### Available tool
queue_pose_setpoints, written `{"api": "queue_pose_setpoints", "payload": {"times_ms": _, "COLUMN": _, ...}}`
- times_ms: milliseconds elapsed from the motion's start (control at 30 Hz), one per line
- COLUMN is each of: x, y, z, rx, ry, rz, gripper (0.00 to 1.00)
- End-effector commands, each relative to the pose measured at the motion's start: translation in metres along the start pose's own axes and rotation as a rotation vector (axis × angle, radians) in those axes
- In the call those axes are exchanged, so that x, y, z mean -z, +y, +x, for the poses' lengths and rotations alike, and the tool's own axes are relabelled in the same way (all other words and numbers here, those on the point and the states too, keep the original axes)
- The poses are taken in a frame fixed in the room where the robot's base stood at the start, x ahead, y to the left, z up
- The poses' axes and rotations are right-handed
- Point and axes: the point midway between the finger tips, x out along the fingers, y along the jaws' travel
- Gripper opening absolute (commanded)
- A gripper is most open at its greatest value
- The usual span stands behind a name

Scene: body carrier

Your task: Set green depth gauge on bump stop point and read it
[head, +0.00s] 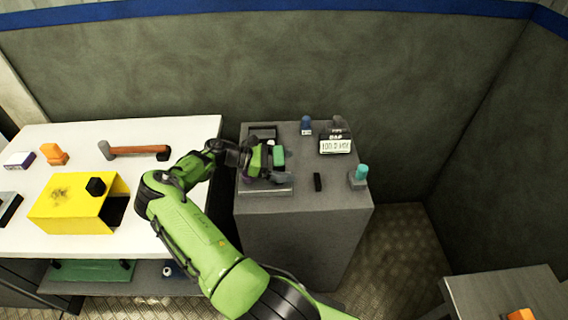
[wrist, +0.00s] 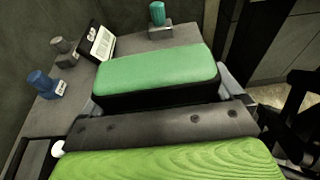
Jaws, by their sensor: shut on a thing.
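The green depth gauge, a green-topped block with a dark body, is between the jaws of my gripper (head: 268,160). The gauge (head: 279,156) shows over the left part of the grey cabinet in the head view. In the wrist view the green gauge (wrist: 155,72) fills the middle, with a grey jaw showing at each side, so the gripper is shut on it. The gauge's lower end is hidden, and I cannot tell whether it touches anything below. I cannot make out which spot is the bump stop point. A display (head: 335,146) with dark characters stands at the cabinet's back right.
The grey cabinet top (head: 335,195) also bears a blue knob (head: 306,125), a grey knob (head: 338,123), a teal knob (head: 361,173) and a small black bar (head: 317,182). The white table (head: 60,145) at left holds a yellow box (head: 65,212) and a hammer (head: 139,150).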

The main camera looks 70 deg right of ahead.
Motion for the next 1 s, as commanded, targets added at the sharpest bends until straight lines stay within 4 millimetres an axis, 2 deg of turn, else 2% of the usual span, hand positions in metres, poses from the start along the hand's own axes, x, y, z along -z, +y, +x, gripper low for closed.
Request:
{"api": "queue_pose_setpoints", "payload": {"times_ms": 267, "x": 0.000, "y": 0.000, "z": 0.000, "rx": 0.000, "ry": -0.001, "rz": 0.002, "gripper": 0.17}}
{"api": "queue_pose_setpoints", "payload": {"times_ms": 833, "x": 0.013, "y": 0.000, "z": 0.004, "rx": 0.000, "ry": -0.001, "rz": 0.001, "gripper": 0.17}}
{"api": "queue_pose_setpoints", "payload": {"times_ms": 867, "x": 0.014, "y": 0.000, "z": 0.004, "rx": 0.000, "ry": -0.001, "rz": 0.001, "gripper": 0.95}}
{"api": "queue_pose_setpoints", "payload": {"times_ms": 900, "x": 0.013, "y": 0.000, "z": 0.004, "rx": 0.000, "ry": -0.001, "rz": 0.001, "gripper": 1.00}}
{"api": "queue_pose_setpoints", "payload": {"times_ms": 1000, "x": 0.013, "y": 0.000, "z": 0.004, "rx": 0.000, "ry": -0.001, "rz": 0.001, "gripper": 1.00}}
